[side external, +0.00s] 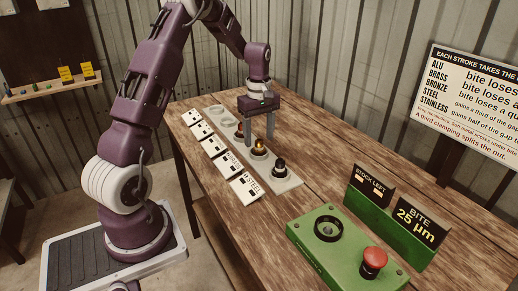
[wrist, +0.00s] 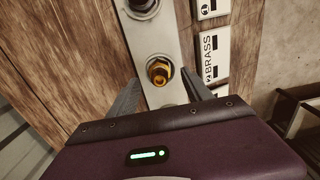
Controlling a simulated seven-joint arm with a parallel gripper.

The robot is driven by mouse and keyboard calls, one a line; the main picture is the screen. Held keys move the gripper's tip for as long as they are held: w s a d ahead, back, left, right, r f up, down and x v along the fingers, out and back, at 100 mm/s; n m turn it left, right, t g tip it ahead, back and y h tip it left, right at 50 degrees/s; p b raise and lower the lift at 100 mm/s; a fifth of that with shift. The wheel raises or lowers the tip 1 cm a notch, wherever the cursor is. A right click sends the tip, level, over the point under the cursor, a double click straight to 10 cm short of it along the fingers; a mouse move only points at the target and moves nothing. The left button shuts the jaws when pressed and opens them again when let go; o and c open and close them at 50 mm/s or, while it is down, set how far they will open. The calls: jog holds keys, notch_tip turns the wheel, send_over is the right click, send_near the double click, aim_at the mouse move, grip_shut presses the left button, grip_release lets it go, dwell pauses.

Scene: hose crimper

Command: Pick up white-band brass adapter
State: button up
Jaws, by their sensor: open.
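A brass adapter (wrist: 158,71) stands upright in the grey tray (wrist: 166,34), with a dark centre hole and a hex body, beside a white label reading BRASS. A brass-coloured piece (side external: 259,147) shows in the side view, below my gripper; I cannot make out a white band on it. My gripper (side external: 260,140) is open and points down over the tray. The fingertips' exact height is unclear.
A dark fitting (side external: 279,168) stands at the tray's near end, and a reddish one (side external: 240,132) behind. Label cards (side external: 229,162) line the tray's left. A green box (side external: 345,250) with a red button (side external: 373,260) stands front right. Bare wood lies right of the tray.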

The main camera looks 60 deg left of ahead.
aim_at(259, 140)
notch_tip(259, 140, down, 3)
jog(key=shift+r, duration=0.1)
jog(key=shift+c, duration=0.5)
grip_shut()
jog(key=shift+r, duration=0.15)
notch_tip(259, 140, up, 10)
jog(key=shift+f, duration=0.1)
